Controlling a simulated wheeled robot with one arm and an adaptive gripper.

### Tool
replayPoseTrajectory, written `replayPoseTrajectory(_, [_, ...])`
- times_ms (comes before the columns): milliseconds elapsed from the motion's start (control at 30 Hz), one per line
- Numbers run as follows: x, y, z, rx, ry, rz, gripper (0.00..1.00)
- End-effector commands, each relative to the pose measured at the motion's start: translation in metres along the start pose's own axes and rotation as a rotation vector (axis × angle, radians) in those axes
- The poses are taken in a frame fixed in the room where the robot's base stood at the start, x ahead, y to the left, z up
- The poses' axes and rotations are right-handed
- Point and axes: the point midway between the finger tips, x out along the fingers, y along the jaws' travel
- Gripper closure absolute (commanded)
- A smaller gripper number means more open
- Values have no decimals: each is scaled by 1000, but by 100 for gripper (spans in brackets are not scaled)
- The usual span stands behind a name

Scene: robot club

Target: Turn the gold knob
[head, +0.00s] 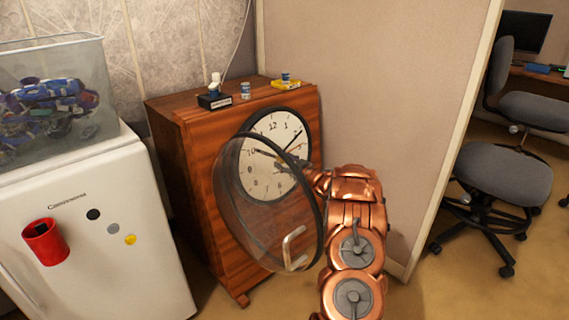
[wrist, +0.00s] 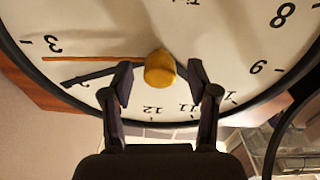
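The gold knob (wrist: 160,69) sticks out from the middle of the white clock face (wrist: 215,40) in the wrist view. My gripper (wrist: 159,75) is open, with one fingertip on each side of the knob. A small gap shows between the knob and each finger. The clock face (head: 262,181) is set in the front of a wooden cabinet (head: 200,160) in the head view. My gripper (head: 290,168) reaches the face from the right, and there the knob is too small and covered to make out clearly.
The clock's round glass cover (head: 235,190) is swung open to the left, its handle (head: 293,248) near my arm. A white fridge (head: 90,215) stands left, a beige partition (head: 360,80) right. Small items, including a figurine (head: 214,85), stand on the cabinet (head: 175,105).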

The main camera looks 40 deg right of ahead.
Motion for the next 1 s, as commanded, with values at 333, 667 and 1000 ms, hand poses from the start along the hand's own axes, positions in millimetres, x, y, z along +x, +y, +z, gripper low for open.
replayPoseTrajectory(333, [0,0,0,0,0,0,77])
replayPoseTrajectory(667, [0,-3,-1,2,0,-2,100])
replayPoseTrajectory(1000, [1,-2,-4,91,-4,9,100])
